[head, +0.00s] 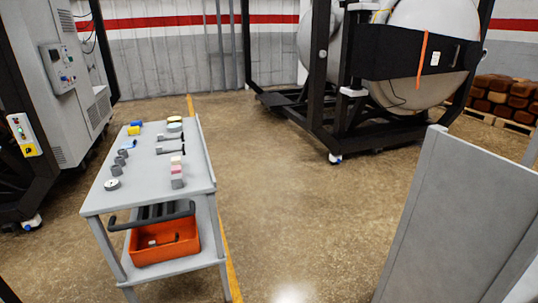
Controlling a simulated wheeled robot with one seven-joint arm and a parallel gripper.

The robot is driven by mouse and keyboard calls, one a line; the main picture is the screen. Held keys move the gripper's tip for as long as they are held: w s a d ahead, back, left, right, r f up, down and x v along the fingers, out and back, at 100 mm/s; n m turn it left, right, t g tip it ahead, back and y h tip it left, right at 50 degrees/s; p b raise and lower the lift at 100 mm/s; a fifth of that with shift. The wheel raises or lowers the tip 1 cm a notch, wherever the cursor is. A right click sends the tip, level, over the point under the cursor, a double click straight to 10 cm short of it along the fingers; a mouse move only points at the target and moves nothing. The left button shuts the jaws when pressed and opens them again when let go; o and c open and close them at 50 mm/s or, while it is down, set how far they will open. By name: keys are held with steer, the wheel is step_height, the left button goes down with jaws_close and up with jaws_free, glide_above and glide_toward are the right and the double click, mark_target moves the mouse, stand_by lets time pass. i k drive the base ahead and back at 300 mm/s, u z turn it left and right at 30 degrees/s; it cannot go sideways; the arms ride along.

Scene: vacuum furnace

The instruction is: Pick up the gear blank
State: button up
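A grey cart (143,195) stands at the left with small parts on its top. A short round grey part (112,184) with a dark spot in its middle lies near the cart's front left corner; it looks like a gear blank. Several small dark grey round parts (117,170) sit in a row behind it along the left side. They are too small to tell exactly what they are. My gripper is not in view.
The cart also bears pink and grey blocks (177,171), tools (170,149), yellow and blue items (135,128) and a round stack (174,124). An orange bin (163,242) sits below. A grey panel (445,220) blocks the right. Floor between is clear.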

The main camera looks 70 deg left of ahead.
mark_target(113, 184)
steer(key=u, duration=2.3)
steer(key=i, duration=2.25)
steer(key=u, duration=1.9)
